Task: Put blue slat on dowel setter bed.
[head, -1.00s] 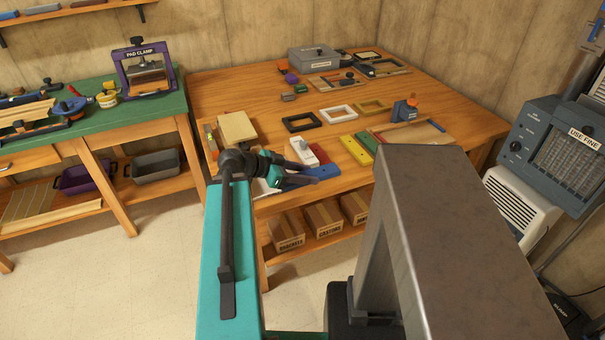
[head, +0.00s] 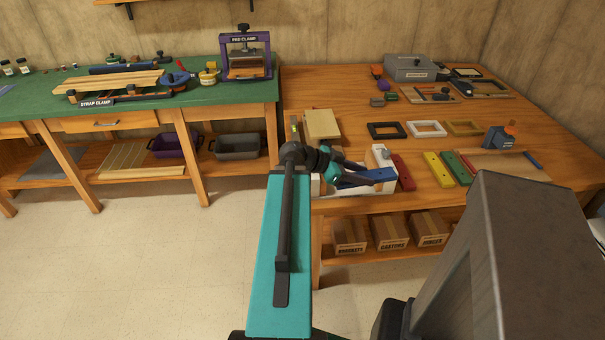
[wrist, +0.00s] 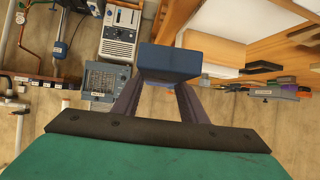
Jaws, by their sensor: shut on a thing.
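The blue slat (head: 378,175) is held out level by my gripper (head: 358,180), over the front edge of the wooden table. In the wrist view the slat's blue end (wrist: 170,62) sits between the two fingers of my gripper (wrist: 158,88). A white upright device (head: 380,157) with a pale base (head: 352,191) stands at the table's front edge, right behind the slat. It may be the dowel setter, but I read no label on it. The slat and gripper hide part of its bed. I cannot tell whether the slat touches it.
Red (head: 403,172), yellow (head: 438,169) and green (head: 456,168) slats lie to the right on the table. A pale board block (head: 322,124) stands behind my gripper. Frames (head: 426,128) lie farther back. A green bench (head: 130,105) stands left, with open floor before it.

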